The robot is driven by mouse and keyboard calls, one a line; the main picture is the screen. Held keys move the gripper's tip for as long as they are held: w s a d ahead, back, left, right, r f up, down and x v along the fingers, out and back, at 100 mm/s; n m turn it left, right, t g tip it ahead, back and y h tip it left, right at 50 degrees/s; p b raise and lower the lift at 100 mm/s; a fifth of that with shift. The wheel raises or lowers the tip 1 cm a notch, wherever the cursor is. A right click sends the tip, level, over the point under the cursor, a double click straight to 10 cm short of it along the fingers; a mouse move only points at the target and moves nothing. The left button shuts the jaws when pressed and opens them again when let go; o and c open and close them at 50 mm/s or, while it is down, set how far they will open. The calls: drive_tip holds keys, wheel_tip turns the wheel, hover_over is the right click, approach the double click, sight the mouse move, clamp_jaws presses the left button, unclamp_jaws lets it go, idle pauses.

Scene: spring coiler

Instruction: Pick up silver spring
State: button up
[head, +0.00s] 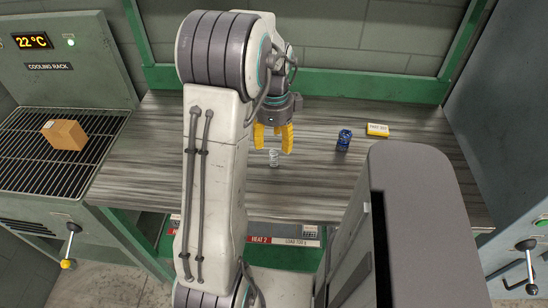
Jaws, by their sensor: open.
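A small silver spring (274,157) stands on the grey wood-grain bench (330,185), near the middle of the picture. My gripper (273,149) has yellow fingers pointing down. It is open, with its fingers apart and nothing visible between them except the view of the bench. The spring shows just below the fingertips in the picture. From this one view I cannot tell how high the fingers are above it. My arm hides part of the bench to the left of the spring.
A blue spring (344,140) and a yellow block (378,130) with a label sit to the right on the bench. A cardboard box (64,135) rests on the cooling rack (30,155) at left. A green rail (380,86) runs along the back.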

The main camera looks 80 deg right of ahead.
sight(274, 153)
drive_tip(key=shift+d+f, duration=0.1)
drive_tip(key=shift+f, duration=3.45)
clamp_jaws()
